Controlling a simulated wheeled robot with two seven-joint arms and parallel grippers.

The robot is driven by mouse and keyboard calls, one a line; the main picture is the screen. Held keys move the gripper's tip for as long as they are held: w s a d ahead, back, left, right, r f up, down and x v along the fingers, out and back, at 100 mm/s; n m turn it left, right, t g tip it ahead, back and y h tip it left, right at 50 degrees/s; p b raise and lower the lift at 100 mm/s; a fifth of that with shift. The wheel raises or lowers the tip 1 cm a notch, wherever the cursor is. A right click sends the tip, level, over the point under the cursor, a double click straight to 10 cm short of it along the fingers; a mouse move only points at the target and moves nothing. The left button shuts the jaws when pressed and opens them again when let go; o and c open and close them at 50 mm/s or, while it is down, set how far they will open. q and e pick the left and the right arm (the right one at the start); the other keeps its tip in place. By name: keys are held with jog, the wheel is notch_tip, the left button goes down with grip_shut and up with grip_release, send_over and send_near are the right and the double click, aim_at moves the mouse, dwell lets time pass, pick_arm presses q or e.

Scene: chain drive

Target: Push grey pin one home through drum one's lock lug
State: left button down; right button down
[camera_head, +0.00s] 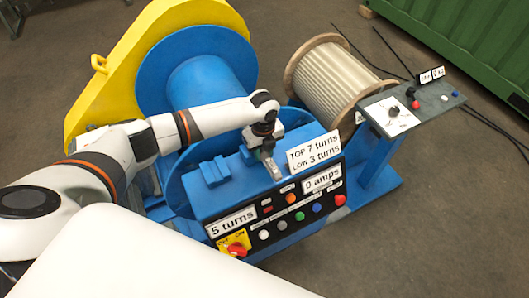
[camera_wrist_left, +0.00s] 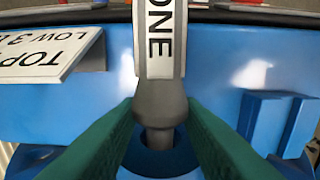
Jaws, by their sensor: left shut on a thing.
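Grey pin one (camera_wrist_left: 158,102) carries a white tag reading "ONE" in the left wrist view. The green fingers of my left gripper (camera_wrist_left: 160,130) stand on both sides of the pin, shut on it. The pin's narrower end points into a round blue opening (camera_wrist_left: 150,163), apparently the lock lug; how deep it sits is hidden. The large blue drum (camera_head: 198,80) is behind my arm. My right gripper is not in view.
The control panel (camera_head: 275,216) has several buttons and a red switch. A sign (camera_head: 314,151) reads "TOP 7 turns, LOW 3 turns". A yellow guard (camera_head: 130,70) stands at left, a wooden-flanged cable reel (camera_head: 333,80) behind, and a joystick console (camera_head: 413,102) at right.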

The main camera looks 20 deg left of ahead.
aim_at(263, 151)
pick_arm(q)
jog(key=shift+w+a, duration=0.3)
jog(key=shift+a, duration=0.05)
jog(key=c, duration=0.9)
grip_release()
jog(key=shift+s, duration=0.1)
jog(key=shift+r+b, duration=0.35)
jog(key=shift+r, duration=0.2)
notch_tip(263, 151, up, 11)
jog(key=b, duration=0.2)
jog(key=shift+d+b, duration=0.15)
jog(key=shift+b, duration=0.15)
